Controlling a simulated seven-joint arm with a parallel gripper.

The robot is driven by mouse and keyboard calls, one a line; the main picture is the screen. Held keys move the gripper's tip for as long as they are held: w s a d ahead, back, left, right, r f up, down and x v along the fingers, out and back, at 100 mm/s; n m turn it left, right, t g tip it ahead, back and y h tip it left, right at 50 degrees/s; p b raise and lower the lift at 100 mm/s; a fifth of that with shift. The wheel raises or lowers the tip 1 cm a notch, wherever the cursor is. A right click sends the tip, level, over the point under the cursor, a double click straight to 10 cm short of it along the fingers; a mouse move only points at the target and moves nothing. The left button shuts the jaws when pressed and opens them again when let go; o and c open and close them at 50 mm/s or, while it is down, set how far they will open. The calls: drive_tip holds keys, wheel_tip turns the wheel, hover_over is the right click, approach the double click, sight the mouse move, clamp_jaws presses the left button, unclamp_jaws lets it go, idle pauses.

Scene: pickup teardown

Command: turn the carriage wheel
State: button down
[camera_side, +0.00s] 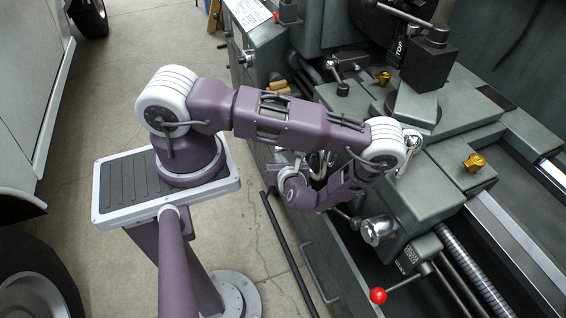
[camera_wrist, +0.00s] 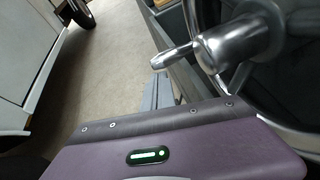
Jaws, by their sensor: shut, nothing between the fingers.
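A metal crank handle (camera_wrist: 172,54) sticks out to the left beside the hub. My gripper's grey fingers (camera_wrist: 160,91) show past the edge of my purple wrist housing, below the handle. They are shut and look empty, apart from the handle in the picture. In the side view my forearm and wrist hide most of the wheel. Only some bright metal pieces (camera_side: 319,164) show there, and I cannot tell their exact part.
The grey-green lathe (camera_side: 425,195) fills the right side. A black tool post (camera_side: 428,62) stands on top. Concrete floor (camera_side: 130,60) is open on the left, near a pale vehicle (camera_side: 25,90).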

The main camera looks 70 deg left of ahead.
drive_tip(key=d+r+g, duration=0.1)
drive_tip(key=d+r, duration=0.3)
drive_tip(key=d, duration=0.8)
drive_tip(key=a+r+x, duration=0.1)
drive_tip(key=x, duration=1.1)
drive_tip(key=shift+r+n, duration=0.3)
drive_tip(key=shift+r, duration=0.05)
drive_tip(key=shift+w, duration=0.1)
drive_tip(key=shift+a+r+y, duration=0.8)
drive_tip(key=shift+a, duration=0.05)
